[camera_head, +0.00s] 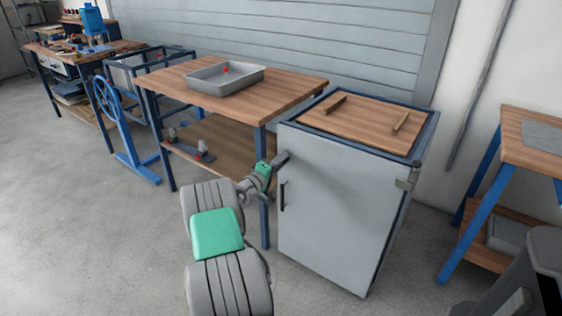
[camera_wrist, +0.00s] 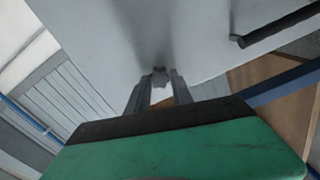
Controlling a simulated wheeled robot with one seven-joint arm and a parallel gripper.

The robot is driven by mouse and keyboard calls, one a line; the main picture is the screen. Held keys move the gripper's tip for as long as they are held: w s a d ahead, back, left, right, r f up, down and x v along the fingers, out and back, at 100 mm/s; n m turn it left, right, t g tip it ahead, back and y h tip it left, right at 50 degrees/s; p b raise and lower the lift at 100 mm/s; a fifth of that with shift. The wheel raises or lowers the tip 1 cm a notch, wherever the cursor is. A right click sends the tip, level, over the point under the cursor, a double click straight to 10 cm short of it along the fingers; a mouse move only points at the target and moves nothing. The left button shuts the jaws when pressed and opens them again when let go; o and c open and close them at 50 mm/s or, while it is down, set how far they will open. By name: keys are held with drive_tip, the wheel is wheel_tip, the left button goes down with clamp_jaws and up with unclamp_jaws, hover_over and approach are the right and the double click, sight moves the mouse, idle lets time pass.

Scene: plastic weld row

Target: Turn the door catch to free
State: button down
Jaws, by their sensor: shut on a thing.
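The grey cabinet door (camera_head: 335,205) is closed, or nearly so, as far as I can tell. The door catch (camera_wrist: 160,76) is a small grey piece near the door's upper left edge; my gripper mostly hides it in the head view. My gripper (camera_head: 281,159) reaches the door from the left. In the wrist view its two fingers (camera_wrist: 158,88) are shut on the catch, one on each side. Which way the catch is turned cannot be told. The black bar handle (camera_head: 282,196) sits below the catch and also shows in the wrist view (camera_wrist: 278,27).
A wood-topped workbench (camera_head: 295,82) with a grey tray (camera_head: 207,84) stands close left of the cabinet, its blue leg (camera_head: 264,215) beside my gripper. Two wooden strips lie on the cabinet top (camera_head: 365,123). Another bench (camera_head: 520,150) stands right. Floor in front is clear.

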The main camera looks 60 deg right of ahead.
idle(0.4)
drive_tip(key=c, duration=1.1)
unclamp_jaws()
drive_tip(key=shift+a, duration=0.1)
drive_tip(key=a, duration=0.5)
drive_tip(key=w+a+p, duration=0.1)
drive_tip(key=a, duration=0.1)
drive_tip(key=shift+w+a, duration=0.1)
drive_tip(key=shift+a, duration=0.2)
